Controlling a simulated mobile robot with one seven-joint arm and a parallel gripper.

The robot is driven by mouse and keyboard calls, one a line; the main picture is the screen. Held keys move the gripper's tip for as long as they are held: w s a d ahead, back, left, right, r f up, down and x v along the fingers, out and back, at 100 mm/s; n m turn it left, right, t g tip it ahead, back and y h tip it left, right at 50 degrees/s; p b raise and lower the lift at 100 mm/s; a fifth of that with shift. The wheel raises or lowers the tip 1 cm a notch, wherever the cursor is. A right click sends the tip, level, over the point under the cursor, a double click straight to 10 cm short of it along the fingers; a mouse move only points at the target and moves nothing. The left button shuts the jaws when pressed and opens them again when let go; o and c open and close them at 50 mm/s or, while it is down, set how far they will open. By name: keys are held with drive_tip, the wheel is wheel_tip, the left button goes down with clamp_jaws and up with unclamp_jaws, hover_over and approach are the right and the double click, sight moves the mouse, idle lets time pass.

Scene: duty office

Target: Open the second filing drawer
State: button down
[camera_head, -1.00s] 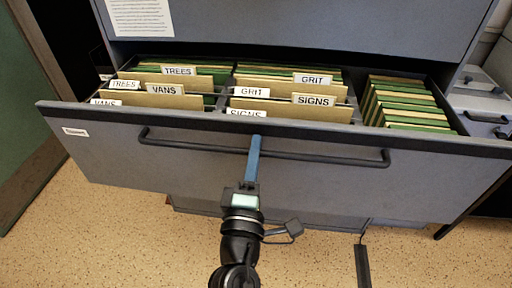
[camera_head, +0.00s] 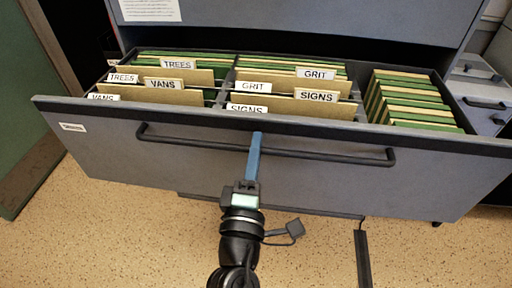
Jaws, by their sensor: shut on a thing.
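The grey filing drawer (camera_head: 120,158) stands pulled out from the cabinet (camera_head: 300,30), with its folders in view. Its long dark bar handle (camera_head: 325,156) runs across the front. My gripper (camera_head: 255,143) is at the middle of the handle, its blue fingers shut on the bar. Inside are tan and green folders (camera_head: 300,106) with labels reading TREES, VANS, GRIT and SIGNS. A row of green and cream files (camera_head: 415,98) fills the right compartment. The far end of the drawer's inside is partly hidden under the cabinet face above.
A green panel (camera_head: 30,110) with a brown edge stands at the left. Another grey drawer unit (camera_head: 480,90) is at the right. A dark strip (camera_head: 362,262) lies on the speckled floor (camera_head: 130,235). Floor in front of the drawer is mostly clear.

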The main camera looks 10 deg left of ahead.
drive_tip(key=c, duration=1.1)
unclamp_jaws()
drive_tip(key=shift+s+f+b, duration=0.45)
drive_tip(key=shift+s+b, duration=0.45)
drive_tip(key=shift+s, duration=1.2)
drive_tip(key=shift+s+f+b, duration=0.4)
drive_tip(key=shift+s+b, duration=0.55)
drive_tip(key=shift+s, duration=1.2)
drive_tip(key=shift+s+f+b, duration=0.45)
drive_tip(key=shift+s+b, duration=0.45)
drive_tip(key=shift+s, duration=1.2)
